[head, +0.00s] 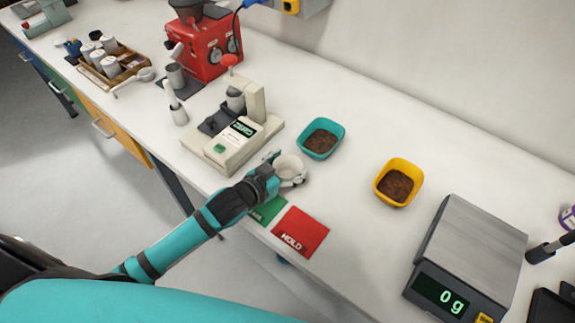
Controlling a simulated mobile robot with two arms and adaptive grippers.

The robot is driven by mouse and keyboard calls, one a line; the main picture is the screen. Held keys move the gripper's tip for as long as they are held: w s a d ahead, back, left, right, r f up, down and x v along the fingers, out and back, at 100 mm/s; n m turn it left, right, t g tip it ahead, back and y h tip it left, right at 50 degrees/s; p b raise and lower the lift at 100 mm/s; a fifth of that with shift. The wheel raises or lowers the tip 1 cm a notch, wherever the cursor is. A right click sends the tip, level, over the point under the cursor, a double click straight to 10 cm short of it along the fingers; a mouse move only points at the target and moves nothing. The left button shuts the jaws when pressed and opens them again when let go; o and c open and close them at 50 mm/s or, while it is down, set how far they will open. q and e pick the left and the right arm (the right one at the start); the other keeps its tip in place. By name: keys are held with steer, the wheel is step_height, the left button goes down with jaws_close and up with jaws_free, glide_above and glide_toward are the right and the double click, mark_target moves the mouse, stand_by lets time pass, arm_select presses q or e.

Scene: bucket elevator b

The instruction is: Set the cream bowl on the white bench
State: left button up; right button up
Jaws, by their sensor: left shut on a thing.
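The cream bowl (291,167) is at the fingertips of my left gripper (277,168), which is shut on it. The bowl is small and round, and its left side is partly hidden by the gripper. It is over the white bench (340,205), between the white device and the red card. I cannot tell whether its base touches the bench top. My left arm reaches in from the lower left across the bench's front edge. My right gripper is not in view.
A white device (225,158) stands left of the bowl. A teal bowl (322,139) and a yellow bowl (397,183), both with brown contents, stand behind and to the right. A red HOLD card (300,231) and a green card (267,211) lie near the front edge. A scale (470,250) reads 0g.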

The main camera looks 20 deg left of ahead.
arm_select(q)
steer(key=o, duration=1.3)
steer(key=shift+f, duration=0.1)
steer(key=shift+r, duration=0.2)
steer(key=b+v, duration=0.1)
steer(key=v, duration=0.9)
steer(key=shift+s+f, duration=0.1)
steer(key=shift+s, duration=0.2)
steer(key=shift+v, duration=0.8)
steer(key=shift+w, duration=0.1)
